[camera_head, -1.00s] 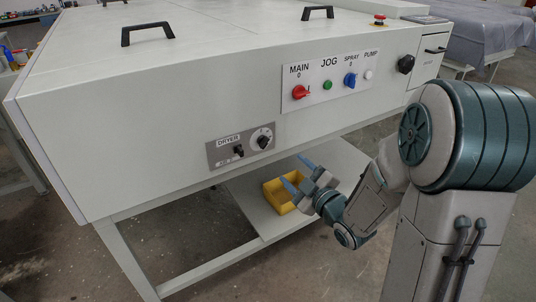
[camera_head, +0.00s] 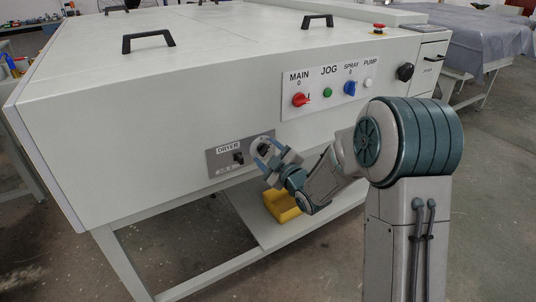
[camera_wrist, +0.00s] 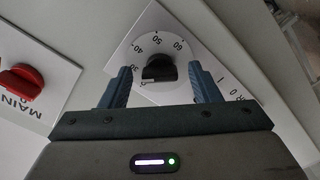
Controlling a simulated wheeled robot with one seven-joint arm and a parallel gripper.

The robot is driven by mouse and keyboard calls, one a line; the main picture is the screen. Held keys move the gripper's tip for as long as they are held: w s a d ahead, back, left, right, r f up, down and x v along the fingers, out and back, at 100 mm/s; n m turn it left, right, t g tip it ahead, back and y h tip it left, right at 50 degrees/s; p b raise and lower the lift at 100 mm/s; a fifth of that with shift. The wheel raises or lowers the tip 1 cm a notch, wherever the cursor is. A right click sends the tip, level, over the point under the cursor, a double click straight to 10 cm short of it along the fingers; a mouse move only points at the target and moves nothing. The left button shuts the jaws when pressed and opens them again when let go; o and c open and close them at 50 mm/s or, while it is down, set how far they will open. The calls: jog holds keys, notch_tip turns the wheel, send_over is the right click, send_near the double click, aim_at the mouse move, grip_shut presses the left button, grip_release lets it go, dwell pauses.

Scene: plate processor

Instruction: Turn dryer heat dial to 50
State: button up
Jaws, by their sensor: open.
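The dryer panel (camera_head: 226,169) is a grey plate low on the machine's front, with a small black switch (camera_head: 238,158) at its middle. The heat dial is a black knob on a white round scale at the panel's right end; my gripper partly covers it in the head view. In the wrist view the black knob (camera_wrist: 158,69) sits between my two blue fingertips, with scale numbers such as 30, 40, 50 and 60 around its upper side. My gripper (camera_wrist: 160,88) is open, one finger on each side of the knob, with gaps visible. I cannot tell the knob's exact setting.
Above the dial is the white panel with the red MAIN knob (camera_head: 300,99), green JOG button (camera_head: 327,92) and blue SPRAY knob (camera_head: 350,88). The red knob also shows in the wrist view (camera_wrist: 20,82). A yellow bin (camera_head: 281,207) stands on the shelf below my gripper.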

jog(key=c, duration=1)
jog(key=shift+m, duration=0.4)
jog(key=m+b, duration=0.1)
jog(key=m, duration=0.1)
jog(key=shift+f+m+b, duration=0.1)
jog(key=shift+m+b, duration=0.25)
jog(key=shift+m, duration=0.05)
jog(key=m, duration=0.4)
jog(key=shift+m, duration=0.3)
jog(key=m, duration=0.4)
jog(key=shift+m+p, duration=0.3)
jog(key=m+p, duration=0.1)
jog(key=m, duration=0.3)
jog(key=shift+m+p, duration=0.35)
jog(key=shift+m, duration=0.05)
